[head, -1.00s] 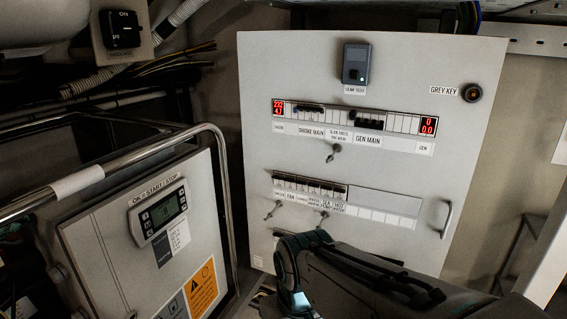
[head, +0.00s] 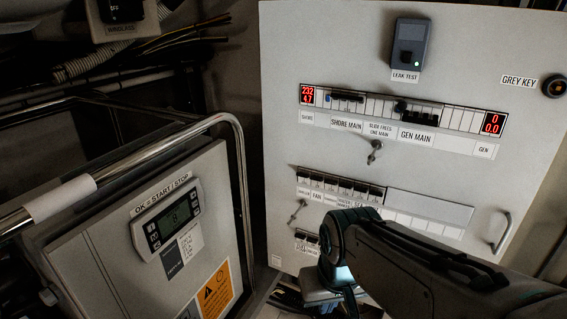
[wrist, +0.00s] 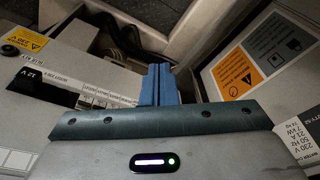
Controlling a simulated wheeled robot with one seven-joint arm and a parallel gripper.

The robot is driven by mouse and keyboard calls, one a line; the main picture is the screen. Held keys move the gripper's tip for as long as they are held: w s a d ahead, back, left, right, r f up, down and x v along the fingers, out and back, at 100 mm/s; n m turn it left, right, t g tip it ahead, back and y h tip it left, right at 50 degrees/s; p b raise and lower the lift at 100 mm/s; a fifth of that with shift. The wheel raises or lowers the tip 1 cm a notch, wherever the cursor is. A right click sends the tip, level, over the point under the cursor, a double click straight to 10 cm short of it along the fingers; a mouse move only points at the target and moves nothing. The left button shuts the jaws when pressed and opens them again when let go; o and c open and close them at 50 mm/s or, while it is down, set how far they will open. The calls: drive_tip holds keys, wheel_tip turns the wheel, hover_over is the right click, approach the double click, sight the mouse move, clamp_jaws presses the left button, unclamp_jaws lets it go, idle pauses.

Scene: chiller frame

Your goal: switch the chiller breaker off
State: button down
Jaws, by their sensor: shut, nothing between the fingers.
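The white breaker panel (head: 420,150) fills the right half of the head view. Its lower row of black breakers (head: 340,185) has small labels; FAN is legible, and the label at the far left end, left of FAN, is too small to read for sure. The breaker above that label (head: 303,175) is at the row's left end. My gripper shows in the wrist view as two blue fingers (wrist: 158,84) pressed together with nothing between them. In the head view my arm crosses in front of the panel's lower part, and the fingertips cannot be made out.
A chrome rail (head: 150,143) stands at left before a cabinet with a display (head: 167,220) and an orange warning label (head: 214,290). A key switch (head: 374,146) and a door handle (head: 501,232) stick out from the panel.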

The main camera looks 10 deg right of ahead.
drive_tip(key=w+a+r+m+t+y+p, duration=0.1)
drive_tip(key=w+a+r+t+y+p, duration=0.25)
drive_tip(key=w+a+p, duration=0.65)
drive_tip(key=m+t+h+p, duration=0.65)
drive_tip(key=h+p, duration=0.25)
drive_tip(key=h, duration=0.4)
approach(304, 167)
drive_tip(key=s+a, duration=0.2)
drive_tip(key=s, duration=0.1)
drive_tip(key=shift+s+d+r+t, duration=0.1)
drive_tip(key=shift+r+t, duration=0.2)
drive_tip(key=p+x, duration=0.1)
drive_tip(key=x, duration=0.9)
drive_tip(key=shift+p, duration=0.35)
drive_tip(key=shift+f, duration=0.15)
